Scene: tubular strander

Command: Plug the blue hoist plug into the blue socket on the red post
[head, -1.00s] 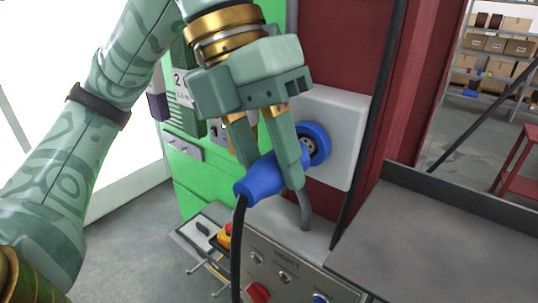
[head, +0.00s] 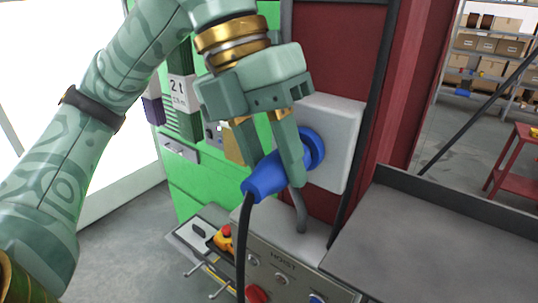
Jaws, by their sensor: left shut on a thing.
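My left gripper (head: 268,160) is shut on the blue hoist plug (head: 264,181), just in front of the red post (head: 335,50). The plug points up and to the right, and its black cable hangs down from the rear end. The blue socket (head: 317,147) sits on a pale grey box (head: 345,130) on the post. The plug's front end lies behind a gripper finger and overlaps the socket ring in the head view. I cannot tell how far it is in the socket. My right gripper is not in view.
A grey control box marked HOIST (head: 283,262) with red and blue buttons stands below the socket. A grey metal tray (head: 440,240) is at the right. A green cabinet (head: 185,185) stands behind my left arm. A black cable runs down the post.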

